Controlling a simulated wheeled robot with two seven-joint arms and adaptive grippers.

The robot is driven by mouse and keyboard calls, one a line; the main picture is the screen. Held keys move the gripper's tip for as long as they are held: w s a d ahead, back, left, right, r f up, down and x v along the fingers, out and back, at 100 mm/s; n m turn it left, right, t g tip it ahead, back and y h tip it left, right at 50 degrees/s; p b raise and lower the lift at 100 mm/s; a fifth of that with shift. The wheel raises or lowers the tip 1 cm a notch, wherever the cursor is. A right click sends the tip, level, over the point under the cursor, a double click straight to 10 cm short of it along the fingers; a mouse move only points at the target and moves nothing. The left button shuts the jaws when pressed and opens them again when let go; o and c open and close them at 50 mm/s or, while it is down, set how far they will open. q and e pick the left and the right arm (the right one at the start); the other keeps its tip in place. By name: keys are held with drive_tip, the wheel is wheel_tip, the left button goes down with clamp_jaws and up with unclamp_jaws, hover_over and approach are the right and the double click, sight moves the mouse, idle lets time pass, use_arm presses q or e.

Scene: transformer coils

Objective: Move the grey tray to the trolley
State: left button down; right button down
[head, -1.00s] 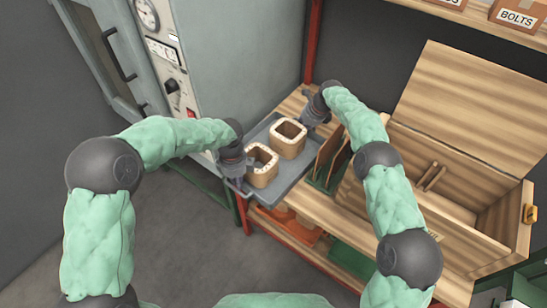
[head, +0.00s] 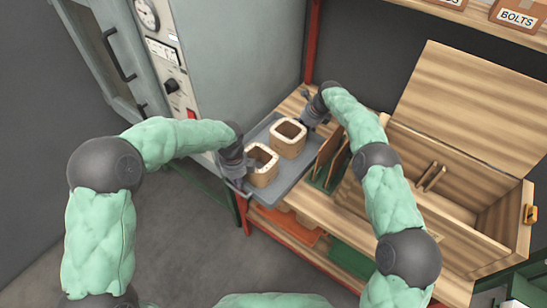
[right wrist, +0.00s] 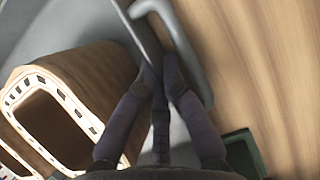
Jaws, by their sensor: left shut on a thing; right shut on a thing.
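The grey tray (head: 284,177) lies at the left end of the wooden bench, beside the grey cabinet, with its near-left end at the bench edge. Two square, hollow tan coils stand on it, a nearer one (head: 262,166) and a farther one (head: 288,139). My left gripper (head: 237,178) is shut on the tray's near-left end. My right gripper (head: 309,112) is shut on the tray's far-right end. In the right wrist view its fingers (right wrist: 160,85) close around the tray's handle, with a coil (right wrist: 75,100) close at the left. No trolley is recognisable.
A grey oven-like cabinet (head: 235,60) with dials stands left of the bench. Right of the tray are upright boards in a green rack (head: 328,170) and an open wooden chest (head: 460,185). Clear floor (head: 190,240) shows at the lower left.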

use_arm(q)
drive_tip(key=shift+r, duration=0.2)
use_arm(e)
drive_tip(key=shift+w+r, duration=0.1)
drive_tip(key=shift+r, duration=0.2)
